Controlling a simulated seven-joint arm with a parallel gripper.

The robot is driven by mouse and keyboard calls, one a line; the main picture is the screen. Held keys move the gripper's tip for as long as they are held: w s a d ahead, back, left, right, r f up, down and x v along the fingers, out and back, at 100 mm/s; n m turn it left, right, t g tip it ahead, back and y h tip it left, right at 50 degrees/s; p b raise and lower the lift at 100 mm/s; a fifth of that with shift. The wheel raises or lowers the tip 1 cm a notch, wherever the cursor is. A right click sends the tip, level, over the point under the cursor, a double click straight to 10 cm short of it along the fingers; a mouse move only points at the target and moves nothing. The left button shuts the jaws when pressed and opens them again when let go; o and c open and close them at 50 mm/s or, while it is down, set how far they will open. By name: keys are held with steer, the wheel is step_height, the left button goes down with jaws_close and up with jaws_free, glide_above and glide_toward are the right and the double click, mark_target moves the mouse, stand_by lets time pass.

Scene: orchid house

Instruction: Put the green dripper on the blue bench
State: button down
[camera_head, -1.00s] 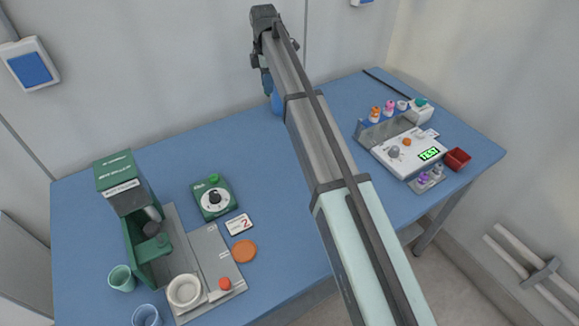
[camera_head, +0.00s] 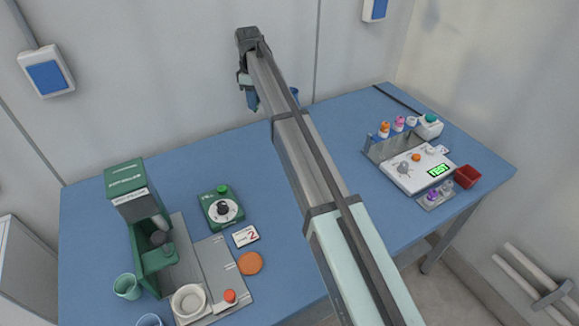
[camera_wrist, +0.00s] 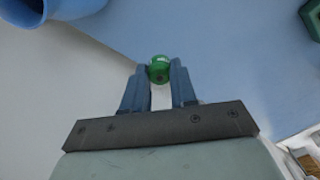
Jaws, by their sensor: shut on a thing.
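My gripper (camera_wrist: 160,80) is shut on a small round green dripper (camera_wrist: 159,66) in the wrist view, held between the fingertips. In the head view my gripper (camera_head: 251,98) is at the far end of the arm, in front of the wall near the bench's back edge, and the dripper cannot be made out there. The blue bench (camera_head: 330,130) fills the middle of the head view. Its blue top (camera_wrist: 225,50) also shows beyond the dripper in the wrist view, and the dripper looks clear of it.
A blue vessel (camera_wrist: 50,8) is near my gripper, at upper left in the wrist view. A green machine (camera_head: 128,190), a green timer (camera_head: 221,208) and an orange disc (camera_head: 250,263) are at left. A white scale (camera_head: 415,168) and red box (camera_head: 467,177) are at right.

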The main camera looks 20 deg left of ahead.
steer(key=shift+f, duration=4.95)
steer(key=shift+f, duration=0.15)
steer(key=c, duration=0.9)
jaws_free()
step_height(320, 180, up, 12)
steer(key=shift+r, duration=0.2)
